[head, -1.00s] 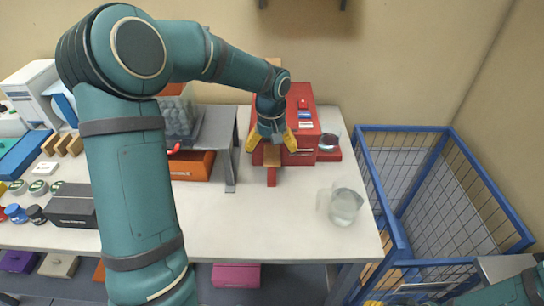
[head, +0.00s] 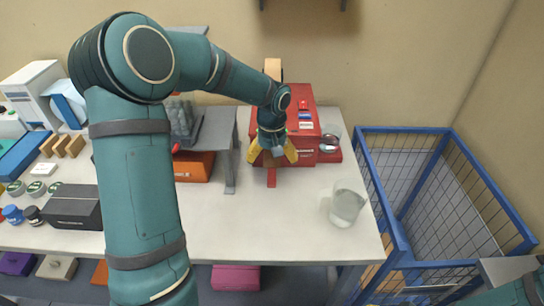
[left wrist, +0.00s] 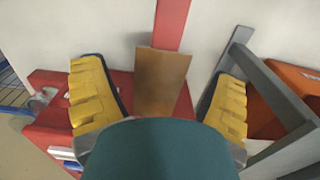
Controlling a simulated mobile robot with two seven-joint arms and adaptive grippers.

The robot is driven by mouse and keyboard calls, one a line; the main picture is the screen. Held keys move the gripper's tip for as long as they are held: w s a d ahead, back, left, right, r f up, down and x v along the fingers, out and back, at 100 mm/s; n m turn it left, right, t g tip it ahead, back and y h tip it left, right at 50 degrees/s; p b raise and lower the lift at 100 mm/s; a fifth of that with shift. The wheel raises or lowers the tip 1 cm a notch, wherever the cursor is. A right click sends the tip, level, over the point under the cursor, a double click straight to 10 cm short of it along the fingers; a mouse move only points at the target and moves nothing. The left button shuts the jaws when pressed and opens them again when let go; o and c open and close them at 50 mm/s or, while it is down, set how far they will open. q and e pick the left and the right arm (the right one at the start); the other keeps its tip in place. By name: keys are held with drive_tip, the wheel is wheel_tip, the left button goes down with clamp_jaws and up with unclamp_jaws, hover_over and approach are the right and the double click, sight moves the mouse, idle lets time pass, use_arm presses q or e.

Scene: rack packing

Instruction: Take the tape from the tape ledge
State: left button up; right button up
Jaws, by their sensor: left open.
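A flat brown strip, which looks like the tape (left wrist: 162,80), lies between my left fingers in the left wrist view, over the red base and a red tongue (left wrist: 172,22). In the head view the strip is mostly hidden by my left gripper (head: 272,156). The gripper points down in front of the red machine (head: 312,128), and its yellow fingers are spread to either side of the strip. A gap shows on both sides, so the fingers do not touch it. The red tongue also shows in the head view (head: 271,178). My right gripper is not in view.
A grey stand (head: 230,150) with an orange bin (head: 193,167) is close on the left. A clear glass-like cup (head: 345,205) stands to the right on the white table (head: 270,230). A blue wire cage (head: 400,130) stands beyond the table's right edge.

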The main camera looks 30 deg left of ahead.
use_arm(q)
drive_tip(key=c, duration=0.8)
